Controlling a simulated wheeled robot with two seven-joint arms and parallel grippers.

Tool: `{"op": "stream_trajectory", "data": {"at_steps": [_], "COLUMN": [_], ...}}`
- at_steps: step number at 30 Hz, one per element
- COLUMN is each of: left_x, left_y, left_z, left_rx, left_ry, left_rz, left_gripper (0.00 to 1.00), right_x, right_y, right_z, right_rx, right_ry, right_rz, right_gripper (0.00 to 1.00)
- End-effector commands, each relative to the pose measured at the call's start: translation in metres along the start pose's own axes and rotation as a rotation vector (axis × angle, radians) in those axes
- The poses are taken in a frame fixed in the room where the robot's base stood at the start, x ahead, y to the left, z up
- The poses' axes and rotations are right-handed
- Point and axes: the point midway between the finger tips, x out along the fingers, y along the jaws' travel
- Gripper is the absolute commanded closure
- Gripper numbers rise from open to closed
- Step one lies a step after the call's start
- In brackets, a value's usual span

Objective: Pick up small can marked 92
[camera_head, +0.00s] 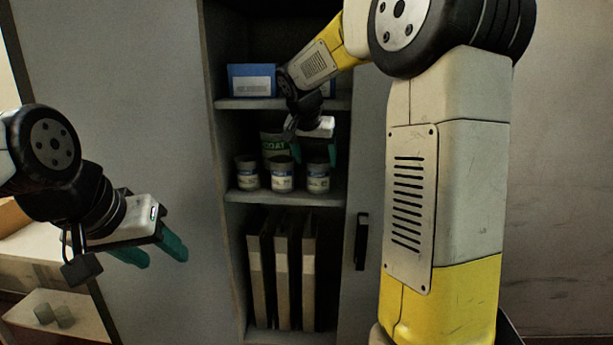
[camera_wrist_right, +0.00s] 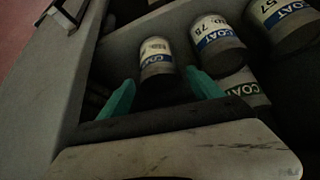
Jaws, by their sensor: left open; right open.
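Three small cans with pale and blue labels stand in a row on the middle shelf: a left can (camera_head: 247,174), a middle can (camera_head: 281,175) and a right can (camera_head: 318,179). My right gripper (camera_head: 315,152) is open just above the right can. In the right wrist view, one can (camera_wrist_right: 157,56) shows between the open teal fingers of my right gripper (camera_wrist_right: 160,78). Its number is too blurred to read. The can beside it (camera_wrist_right: 216,44) seems marked 78, and the far one (camera_wrist_right: 289,22) 57. My left gripper (camera_head: 160,252) is open and empty, away from the cabinet.
A larger can marked COAT (camera_head: 274,144) stands behind the small cans. A blue bin (camera_head: 251,80) sits on the shelf above, close to my right arm. Several upright binders (camera_head: 282,270) fill the bottom. The cabinet's right side has a dark handle (camera_head: 361,241).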

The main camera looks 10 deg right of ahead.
Motion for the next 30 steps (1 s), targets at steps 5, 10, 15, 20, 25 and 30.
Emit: {"op": "stream_trajectory", "data": {"at_steps": [5,10,15,20,25,30], "left_x": [0.0,0.0,0.0,0.0,0.0,0.0], "left_y": [0.0,0.0,0.0,0.0,0.0,0.0], "left_z": [0.0,0.0,0.0,0.0,0.0,0.0], "left_rx": [0.0,0.0,0.0,0.0,0.0,0.0], "left_ry": [0.0,0.0,0.0,0.0,0.0,0.0], "left_rz": [0.0,0.0,0.0,0.0,0.0,0.0], "left_gripper": [0.5,0.5,0.5,0.5,0.5,0.5], "right_x": [0.026,0.049,0.055,0.055,0.055,0.054], "right_y": [0.002,0.001,0.001,0.001,0.001,0.001], "right_z": [-0.006,-0.006,-0.006,-0.006,-0.006,-0.006], "right_rx": [0.0,0.0,0.0,0.0,0.0,0.0], "right_ry": [-0.003,-0.002,0.0,0.0,0.0,0.0], "right_rz": [0.006,0.003,0.001,0.001,0.001,0.001], "right_gripper": [0.25,0.25,0.25,0.27,0.61,0.93]}}
